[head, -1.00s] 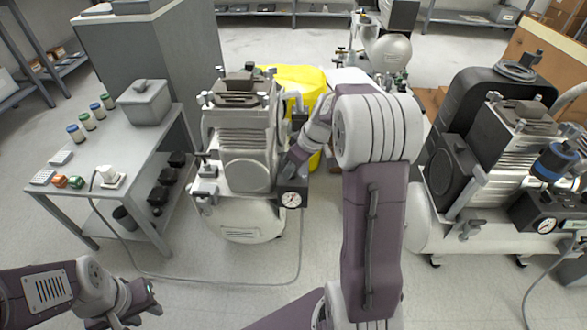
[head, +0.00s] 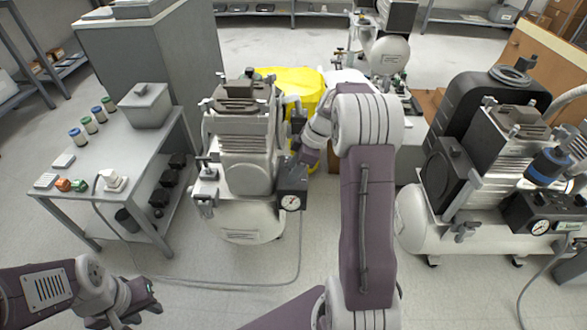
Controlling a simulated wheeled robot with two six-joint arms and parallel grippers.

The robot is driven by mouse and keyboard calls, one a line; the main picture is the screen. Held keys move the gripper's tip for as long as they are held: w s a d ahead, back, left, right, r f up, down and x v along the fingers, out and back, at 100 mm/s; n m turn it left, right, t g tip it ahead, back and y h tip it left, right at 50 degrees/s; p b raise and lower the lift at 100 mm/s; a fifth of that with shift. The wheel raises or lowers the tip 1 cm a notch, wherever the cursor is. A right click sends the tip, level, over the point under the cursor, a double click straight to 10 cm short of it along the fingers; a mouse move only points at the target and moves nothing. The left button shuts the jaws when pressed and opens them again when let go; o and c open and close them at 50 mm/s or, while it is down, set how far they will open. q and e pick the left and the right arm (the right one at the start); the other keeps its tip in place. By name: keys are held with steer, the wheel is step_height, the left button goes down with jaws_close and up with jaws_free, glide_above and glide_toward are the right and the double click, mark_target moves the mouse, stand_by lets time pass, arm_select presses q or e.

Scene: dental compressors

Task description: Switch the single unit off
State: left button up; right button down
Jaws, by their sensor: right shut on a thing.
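The single unit (head: 243,160) is a compressor with one silver motor block on a white tank, left of the middle in the head view. A small black switch box (head: 291,190) with a round white gauge (head: 290,202) sits on its right front side. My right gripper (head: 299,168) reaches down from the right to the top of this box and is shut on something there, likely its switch. The fingers and the arm hide the gripped part. My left gripper (head: 140,302) is low at the left, away from the unit; its finger gap is unclear.
A grey table (head: 150,150) on the left holds a grey box (head: 146,105), several small jars and a white plug (head: 112,180). A cable runs along the floor. A larger compressor (head: 490,165) stands at the right.

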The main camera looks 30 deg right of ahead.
stand_by(0.4)
steer(key=c, duration=0.9)
jaws_free()
steer(key=p+v, duration=0.5)
steer(key=v, duration=0.4)
steer(key=shift+a, duration=0.1)
